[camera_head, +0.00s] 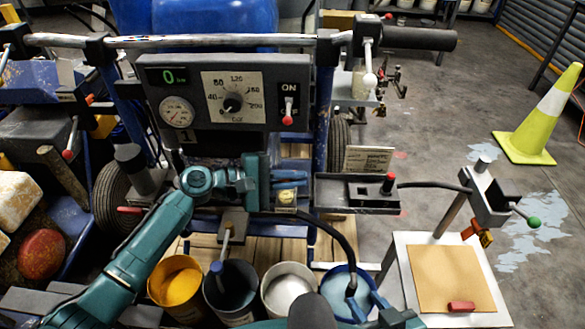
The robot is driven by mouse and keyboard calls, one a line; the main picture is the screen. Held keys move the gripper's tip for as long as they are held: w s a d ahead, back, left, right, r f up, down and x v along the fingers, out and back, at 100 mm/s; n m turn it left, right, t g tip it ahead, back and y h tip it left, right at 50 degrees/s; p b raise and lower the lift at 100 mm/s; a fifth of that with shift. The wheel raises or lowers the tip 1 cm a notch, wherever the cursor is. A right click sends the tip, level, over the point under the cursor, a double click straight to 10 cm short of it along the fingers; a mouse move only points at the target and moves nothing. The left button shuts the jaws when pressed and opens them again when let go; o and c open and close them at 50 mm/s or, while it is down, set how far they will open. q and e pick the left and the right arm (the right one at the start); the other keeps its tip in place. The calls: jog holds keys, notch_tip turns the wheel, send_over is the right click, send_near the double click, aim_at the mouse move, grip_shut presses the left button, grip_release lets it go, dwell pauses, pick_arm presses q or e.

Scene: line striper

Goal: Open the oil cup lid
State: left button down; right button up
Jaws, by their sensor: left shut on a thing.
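My left gripper (291,179) reaches in from the left to just below the grey control panel. Its blue fingers are shut at a small fitting. The fingers cover most of what they hold; it appears to be the oil cup lid. A small yellowish part (286,197), which may be the oil cup, shows right under the fingers. Whether the lid is raised cannot be seen. Teal parts of my right arm show at the bottom edge, with its gripper (398,317) partly cut off near the bottom right; its fingers are not clear.
The control panel (222,137) with gauge, dial and red-tipped switch is above my left gripper. Several paint buckets, such as the yellow one (178,287), stand below. A black hose (345,238) curves down at right. A white side table (403,266) and yellow cone (541,120) are further right.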

pick_arm(q)
jog(key=shift+w+r+n+p, duration=0.1)
jog(key=shift+r+n+p, duration=0.2)
jog(key=shift+p, duration=0.15)
jog(key=shift+f, duration=0.1)
jog(key=c, duration=1.6)
grip_release()
jog(key=b+v, duration=0.1)
jog(key=v, duration=1.2)
